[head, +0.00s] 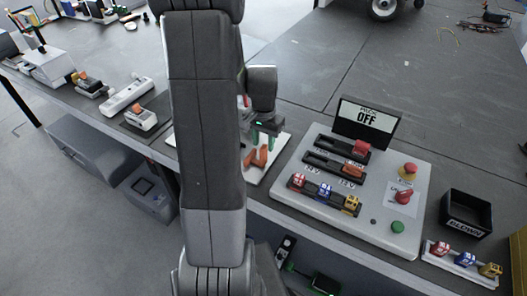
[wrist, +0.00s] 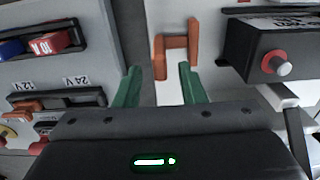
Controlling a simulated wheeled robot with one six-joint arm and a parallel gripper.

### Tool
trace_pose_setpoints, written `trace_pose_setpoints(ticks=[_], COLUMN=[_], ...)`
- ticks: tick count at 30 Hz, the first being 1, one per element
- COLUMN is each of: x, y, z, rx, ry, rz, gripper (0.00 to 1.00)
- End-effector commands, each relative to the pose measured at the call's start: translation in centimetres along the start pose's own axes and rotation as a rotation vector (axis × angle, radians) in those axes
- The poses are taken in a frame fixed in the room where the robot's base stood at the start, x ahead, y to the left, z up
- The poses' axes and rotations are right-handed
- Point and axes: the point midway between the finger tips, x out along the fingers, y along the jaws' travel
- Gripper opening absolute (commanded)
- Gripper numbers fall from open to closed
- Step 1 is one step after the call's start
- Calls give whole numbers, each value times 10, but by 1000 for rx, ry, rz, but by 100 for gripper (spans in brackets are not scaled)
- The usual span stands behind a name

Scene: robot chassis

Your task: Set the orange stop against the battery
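The orange stop (wrist: 176,50) is a U-shaped piece on a white plate in the wrist view. It lies just beyond my fingertips, a little right of the middle between them. It also shows in the head view (head: 257,157), just below my gripper (head: 266,137). My gripper (wrist: 157,82) has two green fingers spread apart, with nothing between them. A black block with a label and a red-ringed silver post (wrist: 280,63), which looks like the battery, stands right of the stop, apart from it. My arm hides that block in the head view.
A grey panel (head: 340,210) with slots, coloured fuses, red knobs and an "OFF" display (head: 367,120) stands right of my gripper. A black bin (head: 466,212) and a fuse tray (head: 462,265) are farther right. Small devices (head: 128,95) line the bench at left. The bench behind the panel is mostly clear.

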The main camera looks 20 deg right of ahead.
Motion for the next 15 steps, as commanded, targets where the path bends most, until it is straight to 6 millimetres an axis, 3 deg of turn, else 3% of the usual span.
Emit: trace_pose_setpoints(ticks=[6, 15], x=[35, 54], y=[0, 0], z=[1, 0], rx=[-1, -1], ry=[-3, -1], rz=[2, 0], gripper=[36, 36])
